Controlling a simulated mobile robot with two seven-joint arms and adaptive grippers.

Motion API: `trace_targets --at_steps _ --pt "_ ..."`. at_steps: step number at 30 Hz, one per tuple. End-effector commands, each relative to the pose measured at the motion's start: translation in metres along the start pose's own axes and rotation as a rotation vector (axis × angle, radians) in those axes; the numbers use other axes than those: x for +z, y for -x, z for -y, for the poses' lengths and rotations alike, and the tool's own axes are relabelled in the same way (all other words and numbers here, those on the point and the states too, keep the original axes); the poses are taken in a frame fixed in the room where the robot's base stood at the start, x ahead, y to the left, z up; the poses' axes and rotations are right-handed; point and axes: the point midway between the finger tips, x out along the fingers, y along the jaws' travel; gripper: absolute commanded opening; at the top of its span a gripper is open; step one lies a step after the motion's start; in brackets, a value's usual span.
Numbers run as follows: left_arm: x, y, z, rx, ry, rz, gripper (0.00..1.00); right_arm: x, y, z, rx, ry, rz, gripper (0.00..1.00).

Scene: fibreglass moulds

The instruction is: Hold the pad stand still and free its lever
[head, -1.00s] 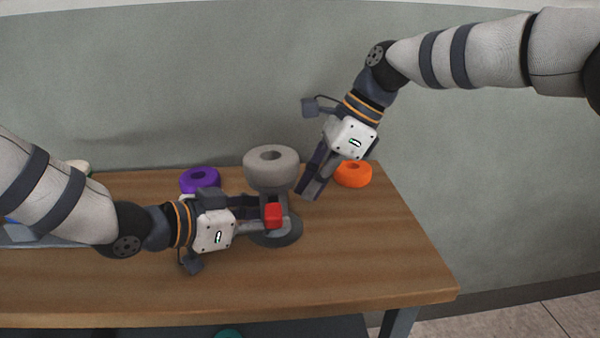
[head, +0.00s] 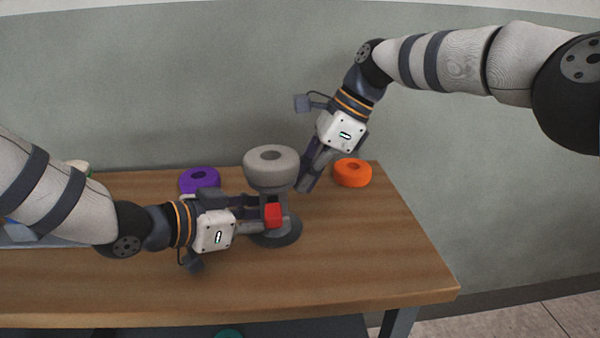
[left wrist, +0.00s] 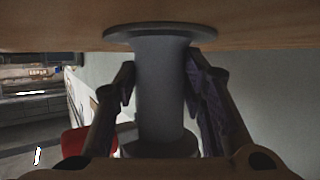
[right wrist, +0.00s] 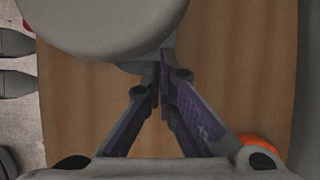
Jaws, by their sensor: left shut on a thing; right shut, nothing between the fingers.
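The pad stand has a dark round base (head: 285,236), a grey column and a thick grey ring-shaped pad (head: 271,168) on top. It stands upright on the table. A red lever (head: 272,215) shows at its column; red also shows at the lower left of the left wrist view (left wrist: 75,140). My left gripper (head: 266,212) is shut on the column (left wrist: 160,90), one finger on each side. My right gripper (head: 304,187) is shut and empty, close to the stand's right side. In the right wrist view its tips (right wrist: 161,75) meet just below the grey pad (right wrist: 105,25); contact is unclear.
A purple ring (head: 200,181) lies left of the stand and an orange ring (head: 352,172) to the right, near my right gripper. The wooden table (head: 370,260) is clear at the front and right. A wall (head: 180,80) rises behind it.

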Motion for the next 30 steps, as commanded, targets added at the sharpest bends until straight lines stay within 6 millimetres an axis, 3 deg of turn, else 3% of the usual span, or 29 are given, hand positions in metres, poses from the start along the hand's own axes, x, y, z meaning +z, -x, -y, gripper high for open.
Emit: trace_targets --at_steps 30 --pt "0.0 0.0 0.0 0.0 0.001 0.001 0.0 0.008 -0.004 0.019 0.0 0.004 0.003 0.0"
